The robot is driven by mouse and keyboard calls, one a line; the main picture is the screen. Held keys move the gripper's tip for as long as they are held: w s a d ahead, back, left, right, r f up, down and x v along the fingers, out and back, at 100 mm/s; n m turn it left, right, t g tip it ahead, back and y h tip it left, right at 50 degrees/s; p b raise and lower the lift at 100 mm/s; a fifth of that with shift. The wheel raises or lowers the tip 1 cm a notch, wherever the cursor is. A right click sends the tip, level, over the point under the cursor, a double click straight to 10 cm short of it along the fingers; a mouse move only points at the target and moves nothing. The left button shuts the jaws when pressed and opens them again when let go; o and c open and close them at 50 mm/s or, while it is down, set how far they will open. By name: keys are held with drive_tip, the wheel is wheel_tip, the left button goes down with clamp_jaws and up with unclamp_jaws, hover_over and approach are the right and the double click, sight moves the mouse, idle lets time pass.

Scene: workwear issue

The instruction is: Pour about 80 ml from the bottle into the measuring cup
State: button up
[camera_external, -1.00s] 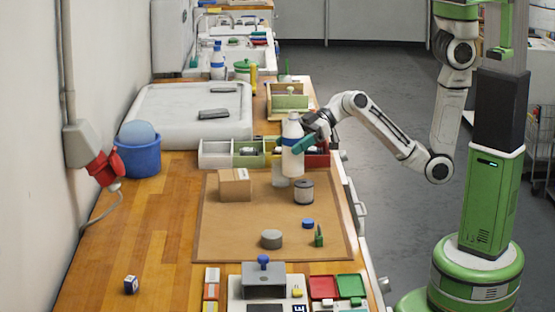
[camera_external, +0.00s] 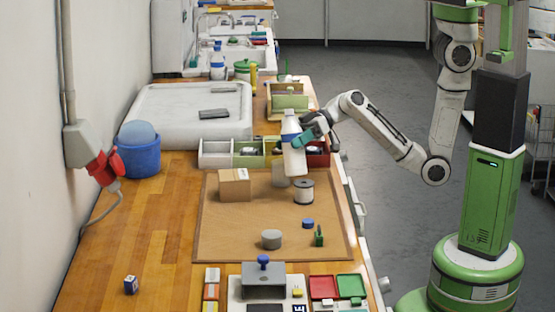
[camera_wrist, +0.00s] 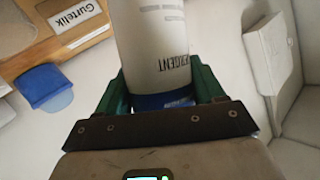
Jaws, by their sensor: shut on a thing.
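The bottle (camera_external: 294,163) is white with a blue band near its top. It is held roughly upright above the brown mat in the external view. My gripper (camera_external: 302,141) is shut on it from the right, around its upper part. In the wrist view the bottle (camera_wrist: 152,35) stands between the green fingers of my gripper (camera_wrist: 161,84), with part of a printed label showing. A pale, clear-looking vessel (camera_external: 278,174), perhaps the measuring cup, stands just left of and behind the bottle, partly hidden by it. Its contents cannot be made out.
A cardboard box (camera_external: 234,187) stands left on the mat (camera_external: 220,235). A grey cylinder (camera_external: 271,240), blue cap (camera_external: 307,223) and small green item (camera_external: 319,237) are nearer. Divided bins (camera_external: 214,155) lie behind.

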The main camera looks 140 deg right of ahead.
sight(291, 155)
drive_tip(key=m, duration=0.1)
drive_tip(key=f+m+t+y+b, duration=0.1)
drive_tip(key=shift+s+d+m+t, duration=0.2)
drive_tip(key=shift+d+m+t, duration=0.1)
drive_tip(key=shift+d+m, duration=0.1)
drive_tip(key=m, duration=0.1)
drive_tip(key=a+f+m+t+b, duration=0.1)
drive_tip(key=f+m+t+b, duration=0.1)
drive_tip(key=m, duration=0.1)
drive_tip(key=shift+w+a, duration=0.25)
drive_tip(key=shift+w, duration=0.1)
drive_tip(key=shift+a+f+m+t+b, duration=0.15)
drive_tip(key=shift+f+m+t+b, duration=0.25)
drive_tip(key=shift+f+m+b, duration=0.4)
drive_tip(key=shift+r+m, duration=0.1)
drive_tip(key=shift+m, duration=0.3)
drive_tip(key=shift+d+m+t, duration=0.3)
drive_tip(key=shift+m+t, duration=0.1)
drive_tip(key=shift+m, duration=0.2)
drive_tip(key=shift+s+r+m+t+h, duration=0.1)
drive_tip(key=shift+r+m+t+h, duration=0.25)
drive_tip(key=shift+r+m, duration=0.3)
drive_tip(key=shift+f, duration=0.1)
drive_tip(key=shift+a, duration=0.45)
drive_tip(key=shift+w+a+m, duration=0.25)
drive_tip(key=shift+w+a, duration=0.15)
drive_tip(key=shift+a, duration=0.1)
